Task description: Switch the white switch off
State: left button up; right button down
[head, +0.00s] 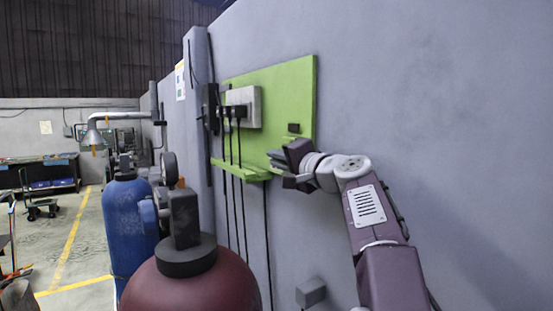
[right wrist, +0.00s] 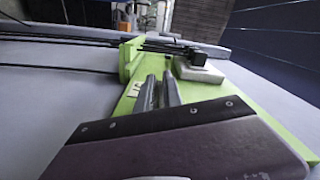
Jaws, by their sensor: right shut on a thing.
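A green board (head: 300,80) is fixed to the grey wall, and it also shows in the right wrist view (right wrist: 122,108). My right gripper (head: 273,158) is at the lower right of the board. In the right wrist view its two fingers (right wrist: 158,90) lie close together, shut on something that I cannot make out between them. A small part with white and dark stripes (right wrist: 134,89) shows on the board just left of the fingers; I cannot tell if it is the white switch. My left gripper is out of view.
A pale socket box (head: 253,103) with black plugs and hanging cables is on the board, above left of my gripper. A green ledge (head: 240,172) sticks out below. A dark red cylinder (head: 195,285) and a blue cylinder (head: 128,220) stand left.

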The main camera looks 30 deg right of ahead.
jog(key=c, duration=1.8)
grip_release()
jog(key=shift+d+r, duration=0.1)
jog(key=shift+r, duration=0.1)
jog(key=shift+o, duration=1.4)
jog(key=shift+w+d+f, duration=0.3)
jog(key=shift+w, duration=0.05)
jog(key=shift+s+f+b, duration=0.1)
jog(key=shift+s+b, duration=0.2)
jog(key=shift+s, duration=0.1)
jog(key=s+b, duration=0.3)
jog(key=s, duration=0.5)
jog(key=shift+s+d, duration=0.15)
jog(key=shift+d, duration=0.2)
